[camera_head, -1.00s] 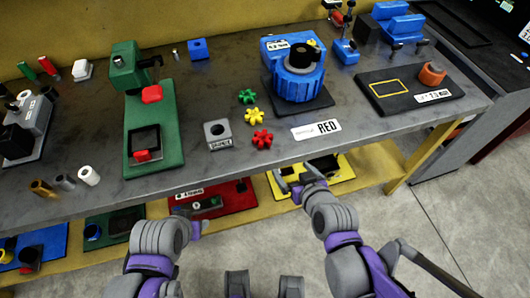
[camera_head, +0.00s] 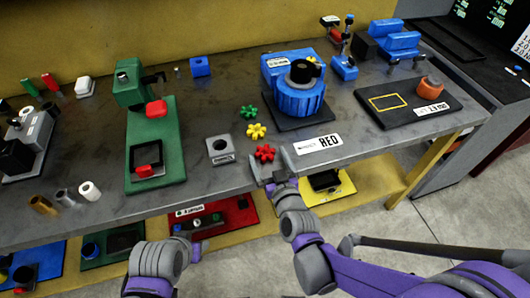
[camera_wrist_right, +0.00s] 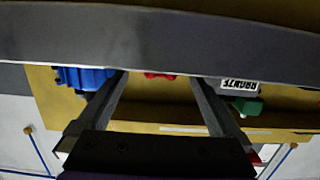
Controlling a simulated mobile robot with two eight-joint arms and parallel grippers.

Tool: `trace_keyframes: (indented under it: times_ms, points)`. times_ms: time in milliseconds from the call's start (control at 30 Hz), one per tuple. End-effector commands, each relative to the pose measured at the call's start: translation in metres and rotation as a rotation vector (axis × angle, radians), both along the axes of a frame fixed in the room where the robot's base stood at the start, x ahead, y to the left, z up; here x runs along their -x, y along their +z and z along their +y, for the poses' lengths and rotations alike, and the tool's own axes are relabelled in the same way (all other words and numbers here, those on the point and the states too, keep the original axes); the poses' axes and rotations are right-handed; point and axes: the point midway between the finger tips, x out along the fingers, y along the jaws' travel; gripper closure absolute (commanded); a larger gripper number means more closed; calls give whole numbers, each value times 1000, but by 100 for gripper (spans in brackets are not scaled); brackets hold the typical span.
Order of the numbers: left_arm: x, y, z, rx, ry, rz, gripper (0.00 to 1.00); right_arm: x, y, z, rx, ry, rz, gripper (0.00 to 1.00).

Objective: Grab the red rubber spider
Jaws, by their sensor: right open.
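The red rubber spider (camera_head: 265,152) lies on the bench top, the nearest of a column of three spiders. My right gripper (camera_head: 269,167) is open and empty at the bench's front edge, just on the near side of the spider. In the right wrist view, which is upside down, the red spider (camera_wrist_right: 160,75) shows as a sliver between the two spread fingers; the bench edge hides the rest of it. My left gripper (camera_head: 193,252) is low in front of the bench, its jaws too small to judge.
The yellow spider (camera_head: 256,131) and green spider (camera_head: 249,111) lie just behind. The blue positioner (camera_head: 298,98) stands behind right. The bench edge (camera_wrist_right: 160,50) is close.

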Motion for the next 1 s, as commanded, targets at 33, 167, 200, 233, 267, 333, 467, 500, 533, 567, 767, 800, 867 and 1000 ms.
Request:
trace_keyframes:
  times_ms: [33, 167, 200, 233, 267, 333, 467, 500, 533, 567, 767, 800, 867, 1000]
  points:
    - [0, 0, 0, 0, 0, 0, 50, -5, -1, 1, 0, 0, 0, 0]
    - [0, 0, 0, 0, 0, 0, 50, -13, -2, 4, 0, 0, 1, 0]
    - [0, 0, 0, 0, 0, 0, 50, -17, -2, 5, 0, 0, 1, 0]
    - [0, 0, 0, 0, 0, 0, 50, -21, -3, 7, 0, 0, 1, 0]
    - [0, 1, 0, 0, 0, 0, 50, -26, -3, 8, 0, 0, 1, 0]
    - [0, 1, 0, 0, 0, 0, 50, -36, -5, 12, 0, 0, 1, 0]
    - [0, 1, 0, 0, 0, 0, 50, -52, -7, 17, 0, -1, 2, 0]
    - [0, 1, 0, 0, 0, 0, 50, -55, -8, 18, 1, -1, 2, 0]
    - [0, 1, 0, 0, 0, 0, 50, -56, -8, 18, 1, -1, 2, 0]
    - [0, 1, 0, 0, 0, 0, 50, -57, -8, 19, 1, -1, 2, 0]
    - [0, 1, 0, 0, 0, 0, 50, -57, -8, 19, 1, -1, 2, 0]
    - [0, 1, 0, 0, 0, 0, 50, -57, -8, 19, 1, -1, 2, 5]
    - [0, 1, 0, 0, 0, 0, 50, -57, -8, 19, 1, -1, 2, 16]
    - [0, 1, 0, 0, 0, 0, 50, -57, -8, 19, 1, -1, 2, 41]
